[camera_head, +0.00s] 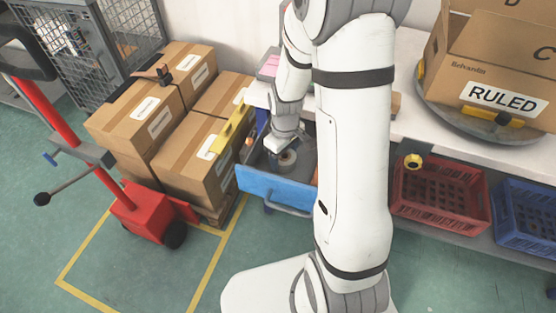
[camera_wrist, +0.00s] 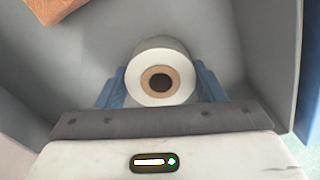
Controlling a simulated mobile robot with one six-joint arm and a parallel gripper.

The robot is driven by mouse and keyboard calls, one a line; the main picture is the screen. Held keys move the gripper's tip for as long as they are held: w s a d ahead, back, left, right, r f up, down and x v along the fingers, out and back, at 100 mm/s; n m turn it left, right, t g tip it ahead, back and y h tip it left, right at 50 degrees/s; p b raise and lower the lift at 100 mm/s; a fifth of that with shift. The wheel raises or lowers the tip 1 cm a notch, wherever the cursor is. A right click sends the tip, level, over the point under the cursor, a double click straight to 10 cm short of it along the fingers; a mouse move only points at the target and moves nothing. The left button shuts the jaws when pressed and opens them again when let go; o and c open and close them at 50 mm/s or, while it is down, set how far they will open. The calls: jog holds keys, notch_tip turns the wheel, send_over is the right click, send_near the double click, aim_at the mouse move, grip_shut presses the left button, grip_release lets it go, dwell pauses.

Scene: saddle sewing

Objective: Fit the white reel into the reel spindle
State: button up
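The white reel (camera_wrist: 160,72) has a brown core with a dark hole, and its end face points toward the wrist camera. It is inside a grey-walled drawer with a blue front (camera_head: 272,186). In the wrist view, the blue fingers of my gripper (camera_wrist: 160,88) are on the left and right sides of the reel, with no clear gap. Whether they press on it cannot be told. I cannot surely pick out the reel spindle; a small yellow part (camera_head: 413,161) hangs under the white table edge.
Cardboard boxes (camera_head: 175,115) are stacked left of the drawer, with a red pallet jack (camera_head: 150,212) beside them. A box marked RULED (camera_head: 480,70) sits on a round turntable on the white table. Red (camera_head: 440,197) and blue (camera_head: 528,215) crates are below.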

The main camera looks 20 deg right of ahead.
jog(key=c, duration=0.5)
jog(key=shift+c, duration=0.2)
